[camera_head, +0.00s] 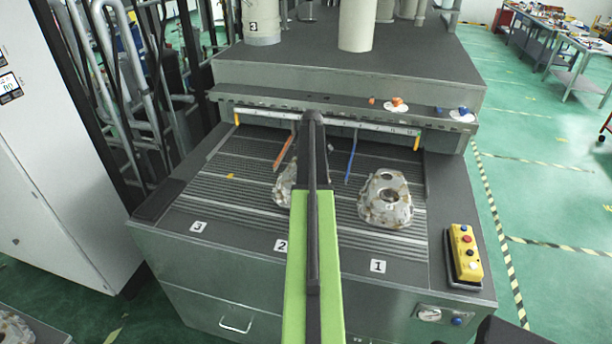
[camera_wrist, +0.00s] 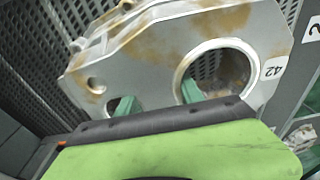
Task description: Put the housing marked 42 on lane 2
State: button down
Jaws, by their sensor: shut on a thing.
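A grey cast housing (camera_wrist: 150,50) with brown stains and a tag reading 42 fills the upper wrist view. My gripper (camera_wrist: 155,103) is shut on it, with its green fingers showing at the round openings. In the head view this housing (camera_head: 284,187) shows only in part left of my arm, which hides the rest and the gripper. It is above or on the slatted bed near the tag 2 (camera_head: 281,246); I cannot tell whether it touches. Lane 2 (camera_head: 335,205) lies between an orange strip (camera_head: 284,152) and a blue strip (camera_head: 352,155).
Another housing (camera_head: 385,200) sits on the bed behind tag 1 (camera_head: 378,266). The bed behind tag 3 (camera_head: 198,227) is bare but for a small yellow piece (camera_head: 230,176). A crossbar (camera_head: 345,120) spans the back. A yellow button box (camera_head: 465,255) stands at the right.

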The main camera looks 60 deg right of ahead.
notch_tip(320, 180, down, 4)
jog(key=b, duration=0.3)
jog(key=shift+r, duration=0.2)
jog(key=shift+f, duration=0.1)
jog(key=c, duration=0.8)
grip_release()
jog(key=shift+o, duration=0.2)
jog(key=r+p, duration=0.4)
jog(key=s+r+p, duration=0.1)
jog(key=r+p, duration=0.7)
jog(key=shift+s+d+r, duration=0.2)
jog(key=shift+s, duration=0.05)
jog(key=shift+f, duration=0.1)
